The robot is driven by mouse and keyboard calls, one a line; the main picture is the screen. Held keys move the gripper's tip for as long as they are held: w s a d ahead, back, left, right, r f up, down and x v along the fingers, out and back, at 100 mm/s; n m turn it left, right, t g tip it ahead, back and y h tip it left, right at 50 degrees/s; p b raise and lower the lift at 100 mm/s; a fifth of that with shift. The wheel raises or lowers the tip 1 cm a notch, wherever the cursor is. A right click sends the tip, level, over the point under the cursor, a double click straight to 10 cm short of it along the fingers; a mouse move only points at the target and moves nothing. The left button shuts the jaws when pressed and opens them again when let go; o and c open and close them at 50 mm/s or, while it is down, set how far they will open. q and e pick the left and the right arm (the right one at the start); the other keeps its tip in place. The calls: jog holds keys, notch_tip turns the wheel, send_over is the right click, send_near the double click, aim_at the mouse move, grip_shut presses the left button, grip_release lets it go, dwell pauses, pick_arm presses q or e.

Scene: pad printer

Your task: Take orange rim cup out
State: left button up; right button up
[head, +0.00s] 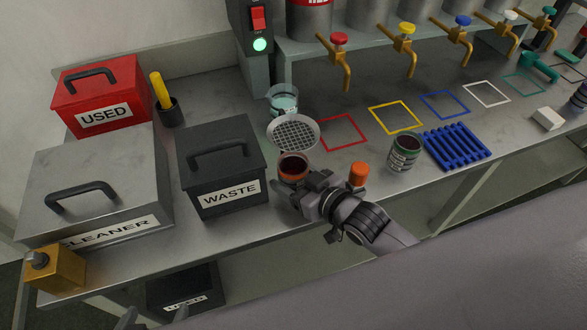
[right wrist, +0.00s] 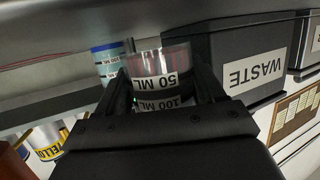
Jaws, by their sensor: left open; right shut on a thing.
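The orange rim cup (head: 293,163) holds dark red contents and stands upright in front of the round mesh strainer, right of the waste bin. My right gripper (head: 301,183) is shut on it. In the right wrist view the clear cup (right wrist: 162,62), marked 50 ML and 100 ML, sits between the two dark fingers (right wrist: 163,92). The fingers cover part of its sides. I cannot tell whether it touches the counter. My left gripper (head: 156,315) is open and empty at the bottom left edge, with only its fingertips showing, well away from the cup.
The black WASTE bin (head: 220,160) stands close left of the cup. The mesh strainer (head: 293,132) and a teal-filled beaker (head: 283,104) are behind it. An orange-topped item (head: 358,174), a green-rimmed can (head: 404,152) and a blue rack (head: 458,145) are to the right. The red square (head: 342,132) is empty.

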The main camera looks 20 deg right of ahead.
jog(key=s, duration=0.3)
jog(key=s+a, duration=0.1)
jog(key=s, duration=0.2)
jog(key=s+a, duration=0.1)
jog(key=s, duration=0.2)
jog(key=shift+a+r, duration=0.1)
jog(key=shift+a, duration=0.15)
jog(key=shift+r, duration=0.1)
dwell(0.3)
notch_tip(320, 180, up, 5)
jog(key=shift+f, duration=0.1)
dwell(0.5)
